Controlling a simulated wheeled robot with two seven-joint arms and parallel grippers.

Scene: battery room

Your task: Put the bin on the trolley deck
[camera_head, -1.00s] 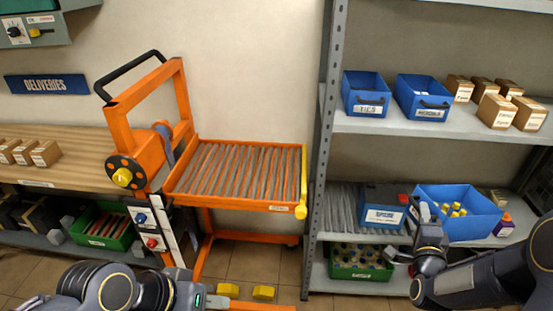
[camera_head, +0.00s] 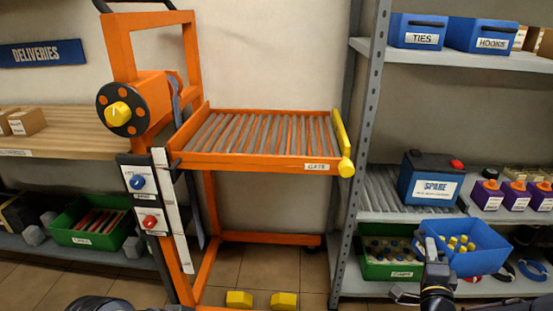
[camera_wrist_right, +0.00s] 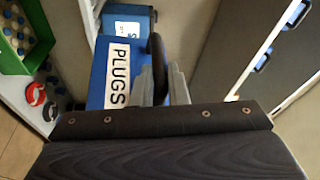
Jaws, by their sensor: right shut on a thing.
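The blue bin (camera_head: 480,262) holds yellow plugs and hangs in front of the right shelf unit, below its middle shelf. Its PLUGS label (camera_wrist_right: 118,72) and dark handle show in the right wrist view. My right gripper (camera_head: 430,243) is shut on the bin at its left end; its fingers (camera_wrist_right: 163,84) close around the handle. The orange trolley stands left of the shelf unit. Its roller deck (camera_head: 262,136) is empty, with a GATE label in front and a yellow bar (camera_head: 342,140) along the right side. My left gripper is out of view.
A shelf upright (camera_head: 366,150) stands between trolley and bin. A SPARE battery (camera_head: 431,180) and purple bottles (camera_head: 515,194) stand on the middle shelf. A green crate (camera_head: 388,262) is below, left of the bin. Yellow blocks (camera_head: 262,300) lie by the trolley's foot.

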